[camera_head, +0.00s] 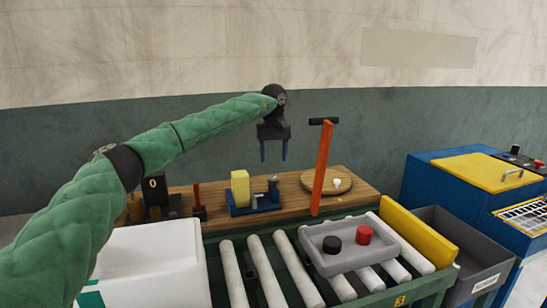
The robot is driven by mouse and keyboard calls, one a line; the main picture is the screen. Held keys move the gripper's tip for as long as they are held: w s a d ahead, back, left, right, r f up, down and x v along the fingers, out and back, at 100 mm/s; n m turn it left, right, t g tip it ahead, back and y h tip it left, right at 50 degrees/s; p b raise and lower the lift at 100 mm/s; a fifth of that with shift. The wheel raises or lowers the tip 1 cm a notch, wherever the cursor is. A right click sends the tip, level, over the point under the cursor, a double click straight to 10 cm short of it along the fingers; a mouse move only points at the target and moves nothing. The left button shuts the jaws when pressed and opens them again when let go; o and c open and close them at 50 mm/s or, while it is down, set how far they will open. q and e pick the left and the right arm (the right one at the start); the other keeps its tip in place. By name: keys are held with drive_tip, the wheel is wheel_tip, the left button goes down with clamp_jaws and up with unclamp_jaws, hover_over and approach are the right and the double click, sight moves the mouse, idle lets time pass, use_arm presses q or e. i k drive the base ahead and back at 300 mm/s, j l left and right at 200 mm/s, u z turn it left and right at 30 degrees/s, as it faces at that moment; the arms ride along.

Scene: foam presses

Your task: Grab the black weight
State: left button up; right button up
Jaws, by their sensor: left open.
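A short black cylinder (332,245), which looks like the black weight, sits in a shallow grey tray (345,263). A red cylinder (364,235) sits in the same tray, just right of it. My left gripper (273,151) is open and empty, its two blue-tipped fingers pointing down. In the picture it is up and to the left of the black weight, well apart from it, over the wooden board. My right gripper does not show.
The tray rests on a roller conveyor (296,268). An orange upright bar (321,170) with a black crosspiece stands behind the tray. A wooden board (290,187) holds a yellow block (240,188) and a blue holder. A white box (150,265) stands left, a grey bin (480,262) right.

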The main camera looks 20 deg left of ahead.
sight(332, 244)
drive_tip(key=k, duration=1)
